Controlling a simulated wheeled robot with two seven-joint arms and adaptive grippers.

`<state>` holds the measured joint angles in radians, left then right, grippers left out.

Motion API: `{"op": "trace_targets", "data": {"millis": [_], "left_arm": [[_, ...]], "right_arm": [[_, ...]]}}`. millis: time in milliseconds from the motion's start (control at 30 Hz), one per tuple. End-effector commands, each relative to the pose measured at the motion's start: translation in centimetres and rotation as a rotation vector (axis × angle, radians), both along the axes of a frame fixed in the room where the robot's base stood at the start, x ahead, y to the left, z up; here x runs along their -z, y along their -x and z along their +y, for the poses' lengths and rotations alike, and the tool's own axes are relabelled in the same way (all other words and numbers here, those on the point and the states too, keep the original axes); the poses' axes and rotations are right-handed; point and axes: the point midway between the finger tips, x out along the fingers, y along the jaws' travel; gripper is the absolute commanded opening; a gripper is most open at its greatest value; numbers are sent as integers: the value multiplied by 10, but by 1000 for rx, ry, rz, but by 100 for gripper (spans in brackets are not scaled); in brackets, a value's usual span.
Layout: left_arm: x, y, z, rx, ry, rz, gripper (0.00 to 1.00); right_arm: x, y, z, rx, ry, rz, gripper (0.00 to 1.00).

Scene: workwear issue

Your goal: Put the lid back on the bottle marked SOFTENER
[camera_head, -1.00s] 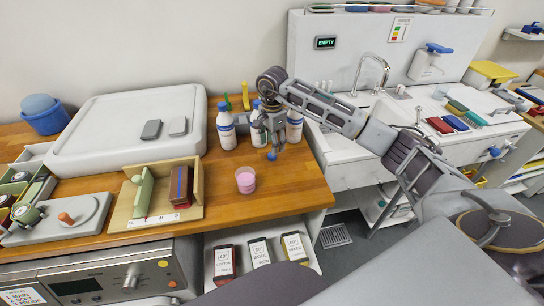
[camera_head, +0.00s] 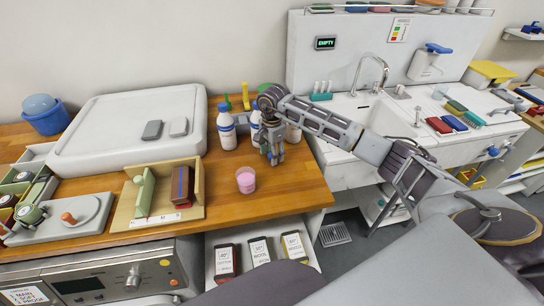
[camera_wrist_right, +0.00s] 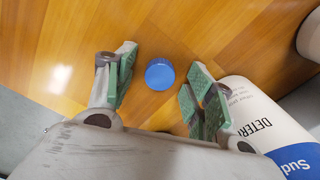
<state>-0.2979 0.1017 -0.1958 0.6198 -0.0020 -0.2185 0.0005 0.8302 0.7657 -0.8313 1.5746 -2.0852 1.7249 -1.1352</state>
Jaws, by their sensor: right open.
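A round blue lid (camera_wrist_right: 160,73) lies on the wooden counter in the right wrist view. My right gripper (camera_wrist_right: 161,68) is open, with its green-padded fingers on either side of the lid and apart from it. In the head view my right gripper (camera_head: 273,158) points down at the counter and hides the lid. I cannot read SOFTENER on any. My left gripper is not in view.
A bottle (camera_wrist_right: 268,125) lettered "DETER" is close beside the right finger in the wrist view. A cup of pink liquid (camera_head: 246,180) stands left of my gripper. A wooden holder (camera_head: 140,222) is farther left. The sink (camera_head: 380,115) lies to the right.

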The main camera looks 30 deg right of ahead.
Motion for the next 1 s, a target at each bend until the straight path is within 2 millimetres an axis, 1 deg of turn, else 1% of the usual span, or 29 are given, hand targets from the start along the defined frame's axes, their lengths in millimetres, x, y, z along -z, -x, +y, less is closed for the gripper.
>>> {"op": "trace_targets", "data": {"millis": [167, 433, 833, 1000], "left_arm": [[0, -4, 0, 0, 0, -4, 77], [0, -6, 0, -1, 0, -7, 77], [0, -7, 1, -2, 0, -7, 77], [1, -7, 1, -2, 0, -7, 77]], "right_arm": [[0, 0, 0, 0, 0, 0, 54], [0, 0, 0, 0, 0, 0, 20], [-1, 0, 0, 0, 0, 0, 19], [-8, 0, 0, 0, 1, -1, 19]]}}
